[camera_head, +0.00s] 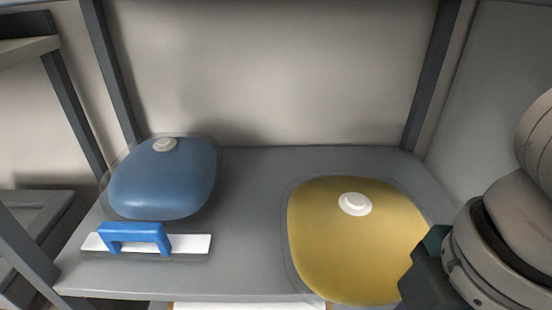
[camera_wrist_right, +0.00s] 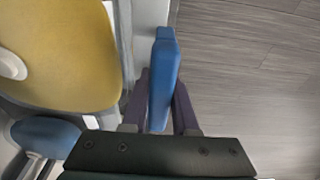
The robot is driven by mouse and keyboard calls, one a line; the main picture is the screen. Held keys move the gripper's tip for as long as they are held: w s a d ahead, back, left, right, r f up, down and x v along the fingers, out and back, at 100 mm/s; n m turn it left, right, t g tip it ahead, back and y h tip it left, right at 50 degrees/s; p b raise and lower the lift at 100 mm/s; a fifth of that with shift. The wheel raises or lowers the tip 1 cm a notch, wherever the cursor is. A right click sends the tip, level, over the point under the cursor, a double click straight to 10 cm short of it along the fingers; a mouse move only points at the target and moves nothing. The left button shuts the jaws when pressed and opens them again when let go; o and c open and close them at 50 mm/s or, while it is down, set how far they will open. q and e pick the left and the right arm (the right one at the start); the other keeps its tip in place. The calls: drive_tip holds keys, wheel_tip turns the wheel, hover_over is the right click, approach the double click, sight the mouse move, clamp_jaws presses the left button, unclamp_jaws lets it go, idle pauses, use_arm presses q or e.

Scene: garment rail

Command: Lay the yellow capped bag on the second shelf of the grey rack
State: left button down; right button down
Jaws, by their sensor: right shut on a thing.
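The yellow bag (camera_head: 350,245), rounded with a white cap, is at the right part of the grey rack's shelf (camera_head: 250,200) in the head view. Its lower edge reaches the shelf's front edge in the picture; I cannot tell whether it rests on the shelf or is held just above. The yellow bag (camera_wrist_right: 65,50) also fills the upper left of the right wrist view. My right gripper (camera_head: 425,255) is at the bag's right side. In the wrist view it (camera_wrist_right: 160,105) is shut on a blue handle (camera_wrist_right: 163,70) beside the bag. My left gripper is out of view.
A blue capped bag (camera_head: 165,185) lies on the shelf's left, with a blue handle (camera_head: 135,235) on a white strip before it. Grey posts (camera_head: 430,80) flank the shelf. Bare shelf lies between the bags. A blue thing (camera_wrist_right: 45,135) shows in the wrist view.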

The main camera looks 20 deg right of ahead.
sight(357, 216)
drive_tip(key=w+d+b, duration=0.1)
drive_tip(key=w+b, duration=0.1)
drive_tip(key=w, duration=0.3)
drive_tip(key=w+d+b, duration=0.1)
drive_tip(key=w+b, duration=0.1)
drive_tip(key=w, duration=0.3)
drive_tip(key=w+d+b, duration=0.2)
drive_tip(key=w, duration=0.3)
drive_tip(key=shift+w+f, duration=0.15)
drive_tip(key=shift+w, duration=0.15)
drive_tip(key=shift+w+f+b, duration=0.25)
drive_tip(key=shift+f+b, duration=0.25)
drive_tip(key=shift+f, duration=0.3)
drive_tip(key=shift+s+f, duration=0.15)
drive_tip(key=shift+f, duration=0.35)
wheel_tip(357, 216, down, 4)
drive_tip(key=b, duration=0.3)
drive_tip(key=shift+f, duration=0.15)
drive_tip(key=shift+w+d+b, duration=0.1)
drive_tip(key=shift+w+b, duration=0.1)
drive_tip(key=shift+b, duration=0.25)
drive_tip(key=c, duration=0.7)
unclamp_jaws()
